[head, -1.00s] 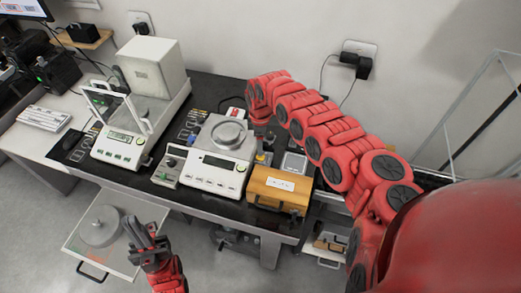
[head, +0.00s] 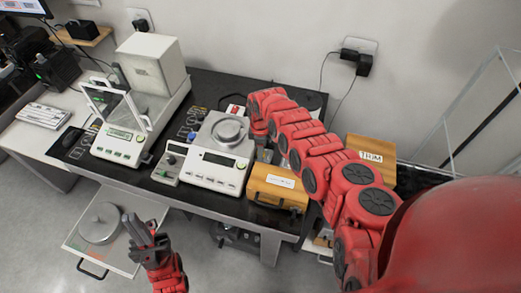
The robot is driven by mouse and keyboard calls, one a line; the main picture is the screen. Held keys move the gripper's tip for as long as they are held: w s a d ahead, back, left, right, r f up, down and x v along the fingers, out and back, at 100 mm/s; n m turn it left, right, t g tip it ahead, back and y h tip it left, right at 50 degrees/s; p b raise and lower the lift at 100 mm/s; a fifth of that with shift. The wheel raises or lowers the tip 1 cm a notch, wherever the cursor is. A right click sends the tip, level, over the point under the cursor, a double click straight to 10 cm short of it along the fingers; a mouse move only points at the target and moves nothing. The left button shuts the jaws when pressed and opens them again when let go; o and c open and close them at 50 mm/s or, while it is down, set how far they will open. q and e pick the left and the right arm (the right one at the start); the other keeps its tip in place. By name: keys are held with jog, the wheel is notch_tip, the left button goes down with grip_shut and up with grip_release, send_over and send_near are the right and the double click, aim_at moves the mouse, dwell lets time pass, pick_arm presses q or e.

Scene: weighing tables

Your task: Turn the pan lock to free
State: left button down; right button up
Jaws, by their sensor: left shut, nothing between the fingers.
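A white balance (head: 212,172) with a round metal pan (head: 229,131) stands on the dark bench top. I cannot make out which part is the pan lock; it may be hidden or too small to tell. My right arm reaches over from the right, and its far end is at the back right of this balance. The right fingers are hidden. My left gripper (head: 146,238) is low in front of the bench, away from the balance. Its fingers are together and empty.
A small control box (head: 168,163) stands left of the balance, and a wooden case (head: 278,187) right of it. A second balance (head: 120,142) with a glass draft shield is further left. A pulled-out tray (head: 117,252) with a round metal piece is beside my left gripper.

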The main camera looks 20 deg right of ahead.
grip_shut()
jog(key=shift+m, duration=1.5)
jog(key=o, duration=0.6)
grip_release()
jog(key=shift+c, duration=0.2)
